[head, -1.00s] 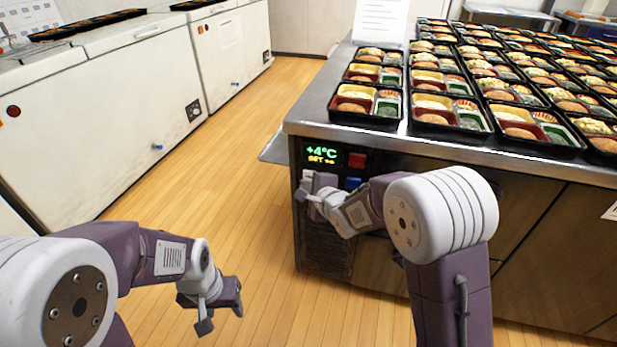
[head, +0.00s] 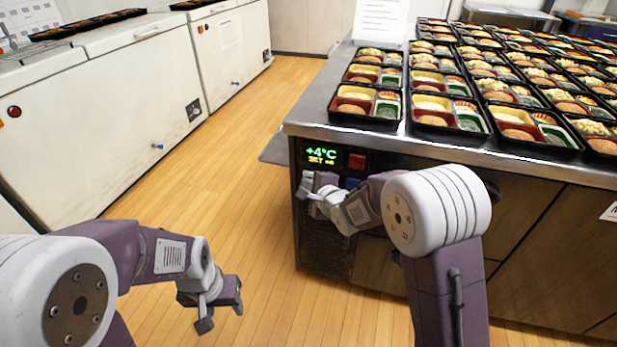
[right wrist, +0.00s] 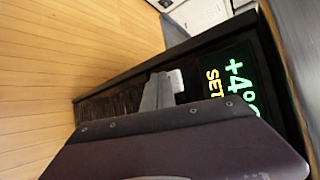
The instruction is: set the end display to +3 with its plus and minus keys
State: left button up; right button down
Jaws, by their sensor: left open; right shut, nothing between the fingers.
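The end display (head: 320,154) is on the counter's end panel and reads +4°C in green, with a small yellow SET line below that is too small to read fully. It also shows turned sideways in the right wrist view (right wrist: 236,88). A red key (head: 357,161) sits to the right of the display. A blue key (head: 352,183) below it is mostly hidden behind my right arm. My right gripper (head: 306,186) is shut and empty, just below the display in front of the panel. My left gripper (head: 222,308) is open and empty over the floor, well away from the panel.
The steel counter (head: 318,115) carries many bento trays (head: 366,104) and a white paper sign (head: 380,18). White chest freezers (head: 90,110) stand along the left. The wooden floor (head: 215,150) between them is clear.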

jog(key=shift+w+d+p, duration=0.15)
jog(key=shift+w+p, duration=0.2)
jog(key=shift+w, duration=0.05)
dwell(0.5)
jog(key=shift+s, duration=0.1)
jog(key=shift+s+a, duration=0.3)
jog(key=shift+s, duration=0.4)
jog(key=s, duration=0.1)
jog(key=s+a+b, duration=0.1)
jog(key=s, duration=0.2)
jog(key=shift+s+a, duration=0.25)
jog(key=shift+s, duration=0.15)
dwell(1.2)
